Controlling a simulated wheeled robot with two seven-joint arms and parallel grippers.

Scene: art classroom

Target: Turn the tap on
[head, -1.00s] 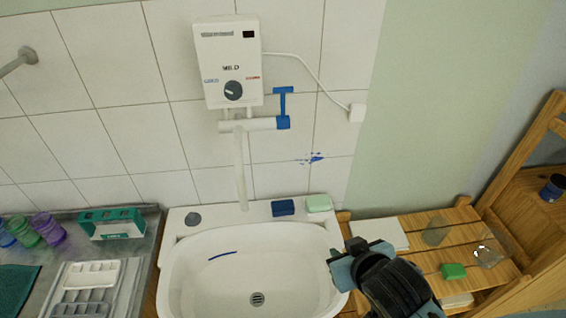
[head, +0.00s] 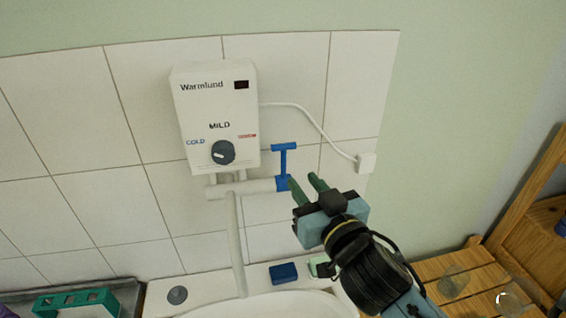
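The tap is a white pipe with a long downward spout (head: 236,245) under a white water heater (head: 215,115) on the tiled wall. Its blue T-shaped handle (head: 284,160) stands upright at the right end of the pipe. My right gripper (head: 304,183) is open and empty, its two green fingers pointing up and left. The fingertips are just right of the handle's lower part; I cannot tell whether they touch it. My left gripper is not in view.
A white sink (head: 262,306) lies below the spout. A blue sponge (head: 284,273) and a pale green soap (head: 320,266), partly hidden by my arm, sit on its back rim. A white cable runs to a wall socket (head: 366,163). A wooden shelf (head: 463,270) is at right.

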